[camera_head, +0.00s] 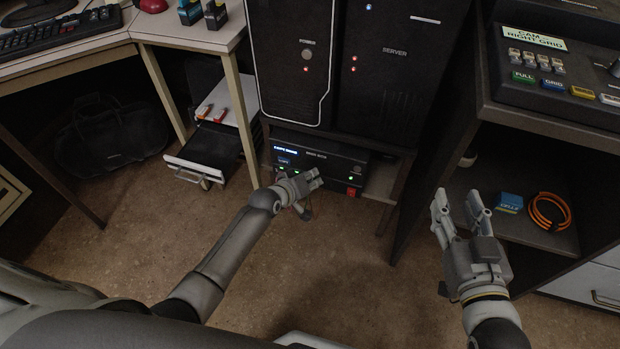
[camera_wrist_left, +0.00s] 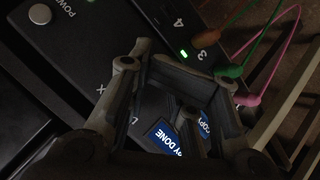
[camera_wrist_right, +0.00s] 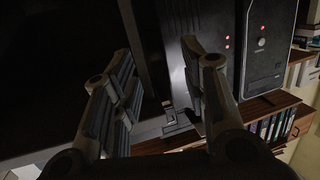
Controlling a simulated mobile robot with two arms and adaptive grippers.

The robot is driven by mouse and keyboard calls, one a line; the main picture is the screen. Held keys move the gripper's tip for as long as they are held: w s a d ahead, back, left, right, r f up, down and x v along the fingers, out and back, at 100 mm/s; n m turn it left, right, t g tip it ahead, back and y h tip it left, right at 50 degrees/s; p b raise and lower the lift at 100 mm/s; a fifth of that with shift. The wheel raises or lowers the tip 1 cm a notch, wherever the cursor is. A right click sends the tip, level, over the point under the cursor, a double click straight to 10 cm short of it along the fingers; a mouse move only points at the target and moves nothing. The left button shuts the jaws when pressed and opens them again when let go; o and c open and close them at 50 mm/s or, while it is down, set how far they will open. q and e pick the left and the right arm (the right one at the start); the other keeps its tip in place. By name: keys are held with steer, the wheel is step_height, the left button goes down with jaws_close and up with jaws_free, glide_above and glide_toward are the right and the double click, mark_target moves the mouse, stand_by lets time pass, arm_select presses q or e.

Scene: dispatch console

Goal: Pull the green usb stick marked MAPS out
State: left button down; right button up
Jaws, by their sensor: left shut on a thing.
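The black box with a lit blue display (camera_head: 285,149) stands low under the server towers. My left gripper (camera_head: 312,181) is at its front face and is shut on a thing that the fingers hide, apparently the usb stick. No green body or MAPS marking can be made out. In the left wrist view the fingers (camera_wrist_left: 178,80) close near the port numbers 3 and 4, with a green light (camera_wrist_left: 184,53) beside them. Blue COPY DONE lettering (camera_wrist_left: 170,137) shows between the fingers. My right gripper (camera_head: 459,208) is open and empty, away from the box.
Green, pink and orange cables (camera_wrist_left: 275,50) run close to the left fingers. Two dark towers (camera_head: 390,70) stand above the box. The right shelf holds a blue box (camera_head: 509,203) and an orange cable coil (camera_head: 549,211). The floor (camera_head: 345,270) in front is clear.

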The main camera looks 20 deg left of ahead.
steer(key=shift+f, duration=0.1)
arm_select(q)
steer(key=shift+s, duration=0.1)
arm_select(e)
steer(key=shift+s+d+f, duration=0.1)
steer(key=shift+f, duration=0.15)
arm_select(q)
steer(key=shift+s+p, duration=0.35)
steer(key=shift+p, duration=0.05)
arm_select(e)
steer(key=shift+s+d+f+g+h, duration=0.15)
steer(key=shift+s+f+g, duration=0.1)
steer(key=shift+f+g, duration=0.3)
steer(key=shift+s+d+f+g+h, duration=0.1)
steer(key=shift+s+f+g+h, duration=0.1)
steer(key=shift+f+g, duration=0.35)
